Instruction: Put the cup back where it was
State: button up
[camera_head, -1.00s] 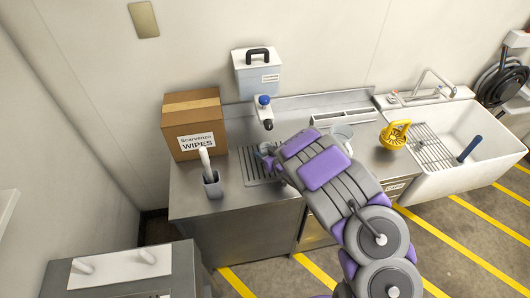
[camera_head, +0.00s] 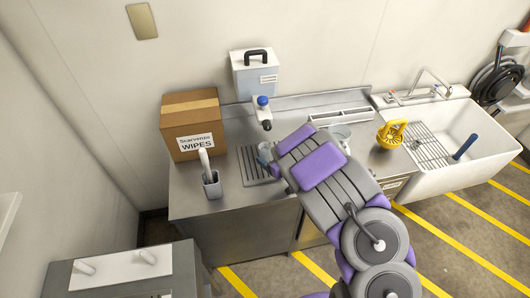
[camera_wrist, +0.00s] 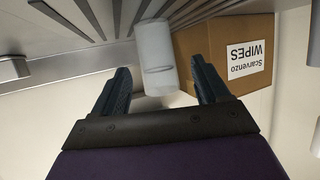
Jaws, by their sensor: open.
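A clear, whitish cup (camera_wrist: 155,50) shows in the wrist view, at the slatted drain grate (camera_wrist: 225,8). My gripper (camera_wrist: 160,70) is open, with one dark finger on each side of the cup's near end; gaps show between cup and fingers, so it is not clamped. In the head view my gripper (camera_head: 274,166) is at the drain grate (camera_head: 250,168) under the dispenser tap, and my arm covers the grate's right part. A small pale bluish shape (camera_head: 264,151) there may be the cup; it is too small to be sure.
A wipes box (camera_head: 192,125) and a grey holder (camera_head: 211,184) stand left of the grate. A blue-capped tap (camera_head: 263,112) overhangs it. A clear container (camera_head: 341,132) is partly behind my arm. A yellow object (camera_head: 392,134) stands beside the white sink (camera_head: 470,170).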

jog(key=shift+p+v, duration=0.45)
jog(key=shift+v, duration=2.7)
jog(key=w+d+r+m+t+h, duration=0.1)
jog(key=d+r+h, duration=0.2)
jog(key=d, duration=0.2)
jog(key=w+d+r+m+h, duration=0.1)
jog(key=w+d+r+h, duration=0.1)
jog(key=d+r+h, duration=0.3)
jog(key=s+d+r+m+g+h, duration=0.35)
jog(key=s+d+r, duration=0.3)
jog(key=d, duration=0.45)
jog(key=s+a+r+g+y, duration=0.1)
jog(key=s+a+r+g, duration=0.1)
jog(key=s, duration=1)
jog(key=s+a+r+m+g+y, duration=0.1)
jog(key=s+a+r+g, duration=0.2)
jog(key=s, duration=1)
jog(key=s+a+r+m+g+y, duration=0.1)
jog(key=s+a+r+g, duration=0.2)
jog(key=s, duration=1)
jog(key=shift+r+g, duration=0.5)
jog(key=shift+g, duration=0.35)
jog(key=shift+a, duration=0.1)
